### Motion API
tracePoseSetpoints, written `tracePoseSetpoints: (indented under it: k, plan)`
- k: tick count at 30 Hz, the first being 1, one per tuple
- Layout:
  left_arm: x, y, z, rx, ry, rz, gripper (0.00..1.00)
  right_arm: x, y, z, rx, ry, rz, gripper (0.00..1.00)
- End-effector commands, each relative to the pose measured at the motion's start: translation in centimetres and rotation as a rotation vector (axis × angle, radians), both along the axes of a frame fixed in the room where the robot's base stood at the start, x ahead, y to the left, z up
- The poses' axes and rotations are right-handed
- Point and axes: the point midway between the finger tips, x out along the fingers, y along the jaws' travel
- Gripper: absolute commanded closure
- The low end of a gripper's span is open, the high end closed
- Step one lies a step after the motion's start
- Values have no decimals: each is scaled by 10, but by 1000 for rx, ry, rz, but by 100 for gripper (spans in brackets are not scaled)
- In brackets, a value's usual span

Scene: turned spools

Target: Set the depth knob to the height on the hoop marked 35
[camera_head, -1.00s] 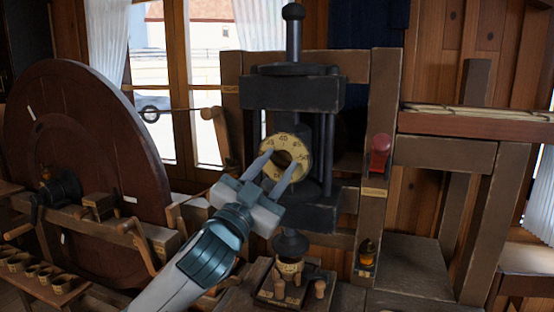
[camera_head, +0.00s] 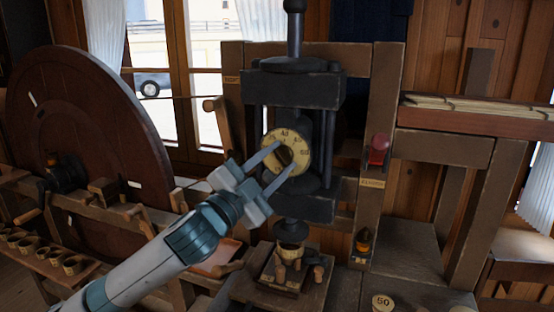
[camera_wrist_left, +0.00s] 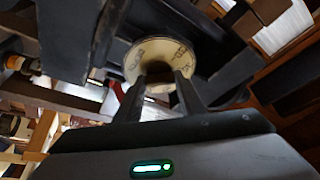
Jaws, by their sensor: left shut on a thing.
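The depth knob (camera_head: 285,156) is the dark centre of a cream dial (camera_head: 298,139) on the front of the black press. My left gripper (camera_head: 283,157) comes in from the lower left and is shut on the knob, one finger at either side. In the left wrist view the dial (camera_wrist_left: 133,62) stands beyond the fingertips (camera_wrist_left: 160,82); the fingers partly hide the knob. The dial carries numbers, with one like 40 near its top; the exact setting is unclear. I cannot make out a hoop marked 35. My right gripper is not in view.
A wooden disc marked 50 (camera_head: 382,301) lies at the bottom edge. A large brown wheel (camera_head: 95,150) and a row of small cups (camera_head: 40,248) are at left.

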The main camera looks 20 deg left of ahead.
Motion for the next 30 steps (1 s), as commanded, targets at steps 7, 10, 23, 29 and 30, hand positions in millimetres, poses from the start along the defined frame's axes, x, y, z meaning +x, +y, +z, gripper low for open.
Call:
tracePoseSetpoints:
  k: [7,10,23,29,30]
  plan:
    - [0,0,0,-1,0,0,45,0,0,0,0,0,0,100]
    - [0,0,0,-1,0,0,45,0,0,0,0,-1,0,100]
    - [-9,4,-4,-1,1,1,45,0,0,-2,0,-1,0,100]
    - [-33,12,-11,0,2,1,45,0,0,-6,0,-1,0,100]
    - [-40,14,-13,0,1,0,45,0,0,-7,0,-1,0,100]
